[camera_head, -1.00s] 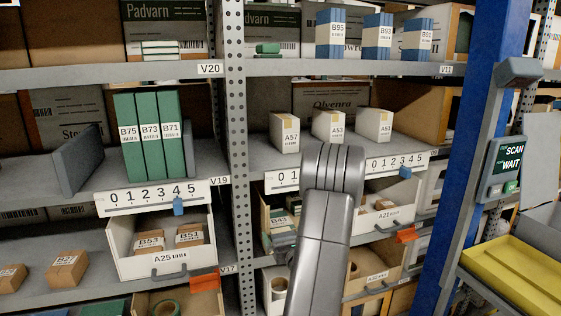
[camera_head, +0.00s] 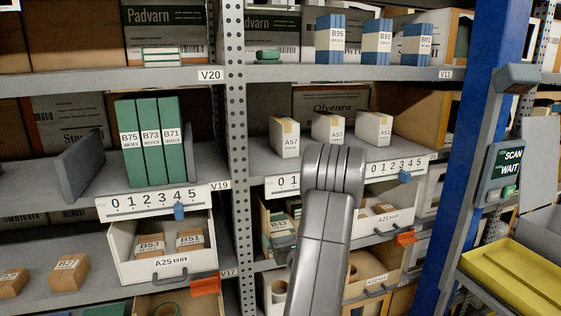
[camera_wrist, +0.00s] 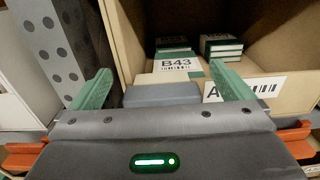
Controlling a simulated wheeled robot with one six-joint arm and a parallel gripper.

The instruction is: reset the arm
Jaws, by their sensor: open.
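My arm (camera_head: 322,230) rises in the middle of the head view, in front of the racks, and hides part of the lower shelves. My gripper (camera_wrist: 165,92) shows in the wrist view with its two green fingers spread wide apart. Nothing is held between them. Beyond the fingers is an open bin with a B43 box (camera_wrist: 178,65) and several green-and-white boxes (camera_wrist: 222,46) in it. In the head view the gripper itself is hidden behind the arm.
A grey rack post (camera_head: 236,150) stands left of my arm. The A25 drawer (camera_head: 165,262) sticks out on the left, the A21 drawer (camera_head: 390,222) on the right. A blue post (camera_head: 465,160), a scan screen (camera_head: 505,172) and a yellow tray (camera_head: 520,280) stand at the right.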

